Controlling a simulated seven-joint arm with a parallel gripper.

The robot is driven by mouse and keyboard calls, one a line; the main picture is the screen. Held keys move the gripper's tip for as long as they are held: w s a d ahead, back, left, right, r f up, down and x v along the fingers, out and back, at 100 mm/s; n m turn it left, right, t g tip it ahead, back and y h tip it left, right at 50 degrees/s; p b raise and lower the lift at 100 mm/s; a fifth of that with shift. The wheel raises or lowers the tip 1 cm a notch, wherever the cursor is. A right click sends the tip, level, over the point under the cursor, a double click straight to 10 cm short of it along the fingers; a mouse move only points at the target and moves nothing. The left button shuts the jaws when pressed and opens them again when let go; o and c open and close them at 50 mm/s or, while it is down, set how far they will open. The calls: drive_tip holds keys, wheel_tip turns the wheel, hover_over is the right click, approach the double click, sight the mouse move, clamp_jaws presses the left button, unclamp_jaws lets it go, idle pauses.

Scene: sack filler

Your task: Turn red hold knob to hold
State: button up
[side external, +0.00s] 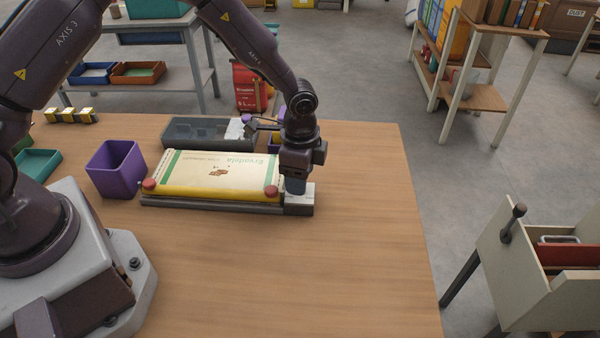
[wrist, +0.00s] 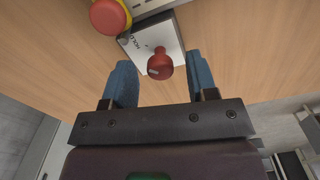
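The red hold knob (wrist: 160,67) stands on a pale plate (wrist: 172,45) marked "HOLD" in the wrist view. The word is near the plate's left edge. My gripper (wrist: 159,60) is open, with one blue finger on each side of the knob and visible gaps between. In the side view my gripper (side external: 296,186) points down over the plate (side external: 302,198) at the right end of the sack bed; the knob is hidden there.
The table's front and right are clear.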

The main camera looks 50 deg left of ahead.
wheel_tip(320, 180, up, 13)
idle(0.5)
drive_tip(key=s+a+r+n+t, duration=0.2)
drive_tip(key=s+r+n, duration=0.3)
drive_tip(key=s+r, duration=0.3)
drive_tip(key=s+a+r+n+t, duration=0.3)
drive_tip(key=s+a+r+n, duration=0.2)
drive_tip(key=s, duration=0.9)
wheel_tip(320, 180, up, 4)
drive_tip(key=shift+s+f+n+t, duration=0.1)
drive_tip(key=shift+s+n+t, duration=0.25)
drive_tip(key=shift+n, duration=0.25)
drive_tip(key=shift+o, duration=0.2)
